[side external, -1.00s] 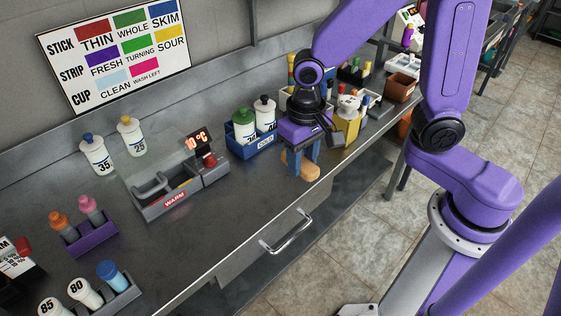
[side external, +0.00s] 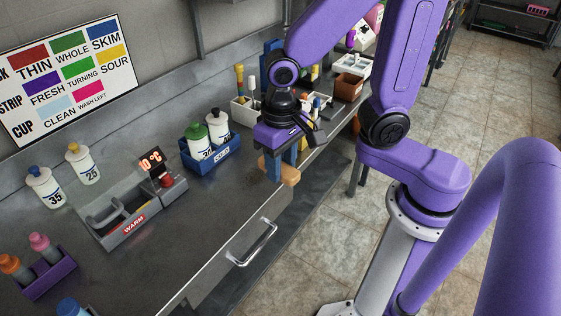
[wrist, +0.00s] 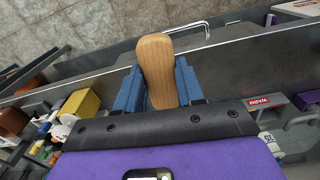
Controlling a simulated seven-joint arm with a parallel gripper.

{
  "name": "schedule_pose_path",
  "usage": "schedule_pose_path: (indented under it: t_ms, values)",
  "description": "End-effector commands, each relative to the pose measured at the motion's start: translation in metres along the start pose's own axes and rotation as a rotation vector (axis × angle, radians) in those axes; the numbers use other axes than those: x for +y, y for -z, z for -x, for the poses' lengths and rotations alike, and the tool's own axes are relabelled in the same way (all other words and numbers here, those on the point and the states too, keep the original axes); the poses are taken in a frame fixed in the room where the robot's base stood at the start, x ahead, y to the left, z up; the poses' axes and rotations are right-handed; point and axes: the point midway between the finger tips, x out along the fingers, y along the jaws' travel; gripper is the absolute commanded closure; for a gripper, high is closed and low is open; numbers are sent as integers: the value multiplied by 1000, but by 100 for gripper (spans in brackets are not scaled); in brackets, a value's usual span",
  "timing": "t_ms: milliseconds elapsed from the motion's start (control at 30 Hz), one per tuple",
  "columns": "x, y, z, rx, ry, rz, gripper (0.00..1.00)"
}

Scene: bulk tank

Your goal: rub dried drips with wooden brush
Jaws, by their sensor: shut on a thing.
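The wooden brush (side external: 291,176) is held in my gripper (side external: 281,170), low over or on the steel bench near its front edge. In the wrist view its rounded tan handle (wrist: 156,62) stands out between the two blue fingers of my gripper (wrist: 159,88). The fingers are shut on it. The brush's underside is hidden, so I cannot tell whether it touches the bench. A faint dark patch (side external: 255,181) on the bench left of the gripper may be the dried drips; it is too small to be sure.
A blue COLD bin (side external: 227,157) with two white bottles stands left of my gripper. A grey WARM unit (side external: 132,222) is further left. Bins and a brown box (side external: 348,87) stand at the bench's far end. A drawer handle (side external: 254,243) juts from the front.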

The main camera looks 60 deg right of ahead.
Motion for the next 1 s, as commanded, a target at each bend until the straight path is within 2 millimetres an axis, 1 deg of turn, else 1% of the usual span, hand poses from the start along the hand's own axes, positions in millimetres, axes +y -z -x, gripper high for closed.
schedule_pose_path:
  t_ms: [67,167,267,367,400,500,600,700,800,1000]
  values:
    - [0,2,0,0,0,-1,87]
    - [4,11,-2,-2,-2,-4,87]
    - [13,31,-7,-3,-2,-10,87]
    - [30,59,-15,-4,-3,-15,87]
    - [38,71,-19,-5,-3,-14,87]
    - [60,97,-29,-4,-2,-14,87]
    - [82,117,-38,-3,-1,-11,87]
    - [99,129,-45,-3,-1,-7,87]
    - [109,137,-49,-1,0,-3,87]
    - [114,140,-56,-2,0,1,87]
